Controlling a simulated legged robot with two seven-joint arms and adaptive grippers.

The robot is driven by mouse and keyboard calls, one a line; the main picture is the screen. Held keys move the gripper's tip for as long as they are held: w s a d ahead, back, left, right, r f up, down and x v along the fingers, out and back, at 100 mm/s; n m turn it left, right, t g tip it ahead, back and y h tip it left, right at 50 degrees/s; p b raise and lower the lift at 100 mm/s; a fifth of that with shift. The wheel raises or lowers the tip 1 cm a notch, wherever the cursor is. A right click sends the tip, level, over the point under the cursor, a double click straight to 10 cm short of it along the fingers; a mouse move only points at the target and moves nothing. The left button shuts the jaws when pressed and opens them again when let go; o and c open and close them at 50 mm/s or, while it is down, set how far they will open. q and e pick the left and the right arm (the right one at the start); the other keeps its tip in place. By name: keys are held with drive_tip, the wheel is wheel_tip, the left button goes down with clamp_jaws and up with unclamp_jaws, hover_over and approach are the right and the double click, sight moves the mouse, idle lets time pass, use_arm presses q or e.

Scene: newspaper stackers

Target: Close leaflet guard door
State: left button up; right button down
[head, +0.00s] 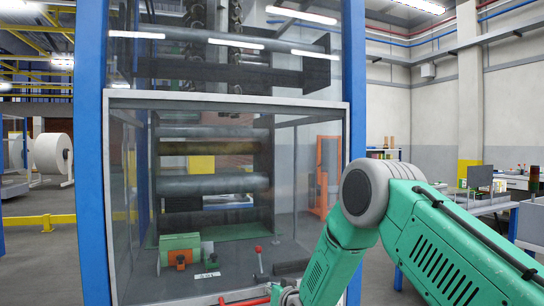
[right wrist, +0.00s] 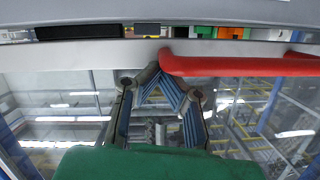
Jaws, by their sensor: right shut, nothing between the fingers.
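The leaflet guard door (head: 228,99) is a clear panel in a pale frame, in front of the machine between blue posts. I cannot tell whether it is fully closed. Its red handle (head: 246,302) shows at the bottom edge of the head view and, larger, in the right wrist view (right wrist: 245,66) on a grey frame bar (right wrist: 100,54). My right gripper (right wrist: 154,76) is shut and empty, its tips near the handle's left end; I cannot tell if they touch. In the head view it is mostly cut off at the bottom edge. My left gripper is not in view.
Behind the clear panel are rollers (head: 215,187), a green block (head: 180,247) and a red-knobbed lever (head: 259,260). Blue posts (head: 92,150) stand on both sides. Workbenches (head: 480,205) are at the right; a paper roll (head: 52,153) is far left.

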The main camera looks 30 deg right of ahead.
wheel_tip(320, 180, down, 2)
drive_tip(key=shift+s+f+b, duration=0.1)
drive_tip(key=shift+f+b, duration=0.05)
drive_tip(key=shift+b, duration=0.2)
